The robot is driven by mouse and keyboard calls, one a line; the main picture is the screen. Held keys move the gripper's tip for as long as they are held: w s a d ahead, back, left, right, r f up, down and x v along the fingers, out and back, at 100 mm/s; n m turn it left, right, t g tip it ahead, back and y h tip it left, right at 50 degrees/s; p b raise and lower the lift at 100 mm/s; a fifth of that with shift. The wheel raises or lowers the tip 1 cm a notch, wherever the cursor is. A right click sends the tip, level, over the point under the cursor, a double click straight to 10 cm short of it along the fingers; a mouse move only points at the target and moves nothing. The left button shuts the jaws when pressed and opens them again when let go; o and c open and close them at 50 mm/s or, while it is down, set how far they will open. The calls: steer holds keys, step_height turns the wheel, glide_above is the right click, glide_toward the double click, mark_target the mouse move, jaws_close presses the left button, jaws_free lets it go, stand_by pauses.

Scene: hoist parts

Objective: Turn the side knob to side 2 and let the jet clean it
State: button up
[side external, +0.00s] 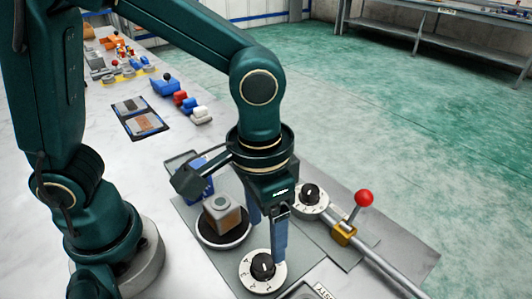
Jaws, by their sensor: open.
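Two black knobs on white marked dials show in the side external view. The front dial knob (263,267) is at the bottom centre, and the rear dial knob (311,193) is to the right of my gripper. I cannot tell which is the side knob; the marks are too small to read. A grey-brown block (222,214) sits on a round dark turntable with a pale rim (224,244). My gripper (267,238) points down with its blue fingers apart and empty. One finger is close to the front knob; contact is unclear. No jet can be clearly made out.
A blue part (194,187) stands behind the turntable, partly hidden. Dark trays (138,118) and colored parts lie farther back on the pale bench.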

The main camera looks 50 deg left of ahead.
mark_target(263, 262)
steer(key=shift+s+d+f+m, duration=0.15)
steer(key=shift+s+f, duration=0.1)
steer(key=shift+f, duration=0.15)
steer(key=shift+s+d+f+m, duration=0.1)
steer(key=shift+s+f+m, duration=0.05)
steer(key=shift+s+f, duration=0.15)
steer(key=shift+f, duration=2.35)
steer(key=shift+w, duration=0.1)
jaws_close()
